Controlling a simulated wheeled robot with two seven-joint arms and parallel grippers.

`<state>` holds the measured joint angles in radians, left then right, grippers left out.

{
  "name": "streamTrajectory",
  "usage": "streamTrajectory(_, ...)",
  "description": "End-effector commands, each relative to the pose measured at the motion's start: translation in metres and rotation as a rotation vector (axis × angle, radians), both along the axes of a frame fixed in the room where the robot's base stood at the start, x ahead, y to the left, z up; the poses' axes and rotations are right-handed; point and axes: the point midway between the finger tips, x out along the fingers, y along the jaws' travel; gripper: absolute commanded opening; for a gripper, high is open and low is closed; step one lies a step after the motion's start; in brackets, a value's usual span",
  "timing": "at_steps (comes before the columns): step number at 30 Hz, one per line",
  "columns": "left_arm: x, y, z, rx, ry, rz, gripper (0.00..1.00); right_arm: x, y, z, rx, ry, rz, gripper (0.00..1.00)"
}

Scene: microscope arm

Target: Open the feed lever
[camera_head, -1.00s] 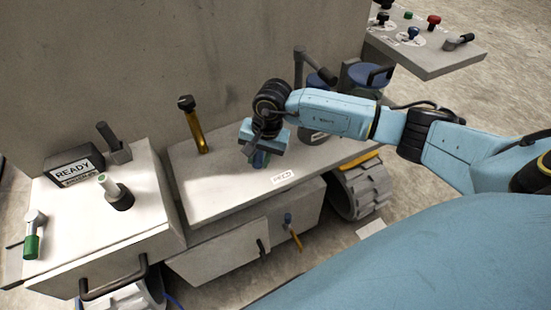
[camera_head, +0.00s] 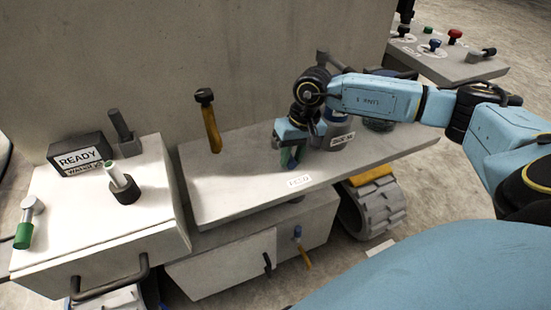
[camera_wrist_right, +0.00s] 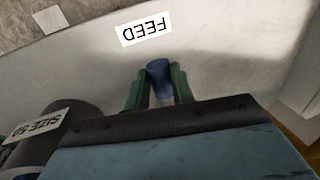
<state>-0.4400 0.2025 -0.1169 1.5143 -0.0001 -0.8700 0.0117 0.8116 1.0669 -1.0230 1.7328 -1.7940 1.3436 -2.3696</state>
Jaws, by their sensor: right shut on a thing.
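My right gripper (camera_head: 290,160) is over the grey bench top, just behind the white FEED label (camera_head: 299,181). In the right wrist view its green fingers (camera_wrist_right: 159,92) are shut on the blue end of the feed lever (camera_wrist_right: 158,72). The FEED label also shows there, upside down (camera_wrist_right: 144,28), close to the lever. The lower part of the lever is hidden by the fingers and gripper body. In the head view the gripper hides most of the lever. My left gripper is not in view.
A grey-blue canister (camera_head: 340,139) stands close to the right of the gripper. A yellow lever with a black top (camera_head: 211,130) stands at the back left. A READY sign (camera_head: 80,159) is on the left box.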

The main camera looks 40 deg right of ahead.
Motion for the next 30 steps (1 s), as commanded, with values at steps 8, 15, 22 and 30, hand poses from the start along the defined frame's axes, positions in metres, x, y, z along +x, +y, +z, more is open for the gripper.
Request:
streamTrajectory(8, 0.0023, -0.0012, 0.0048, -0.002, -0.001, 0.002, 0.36, -0.0133, -0.0083, -0.0043, -0.001, 0.026, 0.020, 0.00)
streamTrajectory(15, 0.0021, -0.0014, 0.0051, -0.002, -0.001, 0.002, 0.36, -0.0132, -0.0077, -0.0041, 0.000, 0.028, 0.022, 0.00)
streamTrajectory(22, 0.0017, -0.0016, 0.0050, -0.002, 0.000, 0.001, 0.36, -0.0107, -0.0071, -0.0026, 0.000, 0.021, 0.021, 0.46)
streamTrajectory(30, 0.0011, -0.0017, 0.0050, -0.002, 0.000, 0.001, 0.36, -0.0084, -0.0074, -0.0003, 0.001, 0.013, 0.019, 0.46)
